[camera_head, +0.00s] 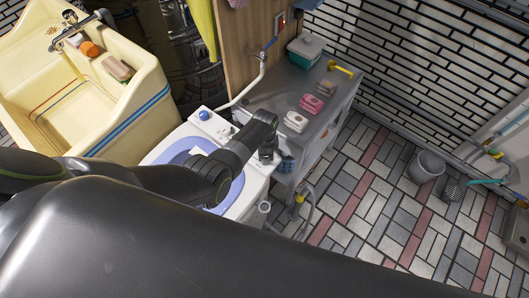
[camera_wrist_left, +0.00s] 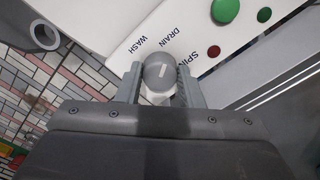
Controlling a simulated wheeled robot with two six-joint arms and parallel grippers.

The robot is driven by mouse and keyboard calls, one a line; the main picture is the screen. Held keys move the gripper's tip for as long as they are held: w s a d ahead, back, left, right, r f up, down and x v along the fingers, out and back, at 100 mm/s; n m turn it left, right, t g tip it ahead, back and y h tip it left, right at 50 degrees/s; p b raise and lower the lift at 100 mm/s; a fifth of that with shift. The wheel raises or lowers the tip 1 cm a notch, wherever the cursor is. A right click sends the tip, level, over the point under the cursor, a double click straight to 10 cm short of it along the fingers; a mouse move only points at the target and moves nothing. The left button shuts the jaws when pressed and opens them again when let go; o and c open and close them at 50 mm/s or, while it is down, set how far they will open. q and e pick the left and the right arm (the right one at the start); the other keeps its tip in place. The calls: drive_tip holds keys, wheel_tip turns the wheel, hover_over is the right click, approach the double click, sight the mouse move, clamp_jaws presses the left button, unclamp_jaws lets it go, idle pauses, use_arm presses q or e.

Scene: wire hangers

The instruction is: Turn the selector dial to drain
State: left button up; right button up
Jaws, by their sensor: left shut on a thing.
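The selector dial (camera_wrist_left: 158,72) is a grey round knob with a short white mark on a white panel (camera_wrist_left: 125,55). The labels WASH, DRAIN and SPIN are printed around it. The white mark points roughly up toward DRAIN; its exact setting is hard to tell. My left gripper (camera_wrist_left: 160,82) is shut on the dial, one finger on each side. In the head view my left gripper (camera_head: 268,155) is at the right edge of the white washing machine (camera_head: 258,186) with its lilac tub, and the dial is hidden. My right gripper is not in view.
A green knob (camera_wrist_left: 225,10) and a red button (camera_wrist_left: 214,51) sit beside the dial. A grey counter (camera_head: 328,107) with soap bars stands behind the gripper, and a cream sink (camera_head: 140,115) is at the left. A grey bucket (camera_head: 427,167) stands on open tiled floor.

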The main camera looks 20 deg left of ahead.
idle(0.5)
use_arm(q)
drive_tip(key=o, duration=1)
drive_tip(key=shift+r+p, duration=0.3)
drive_tip(key=shift+r, duration=0.25)
wheel_tip(320, 180, up, 16)
drive_tip(key=p, duration=0.2)
drive_tip(key=shift+r, duration=0.2)
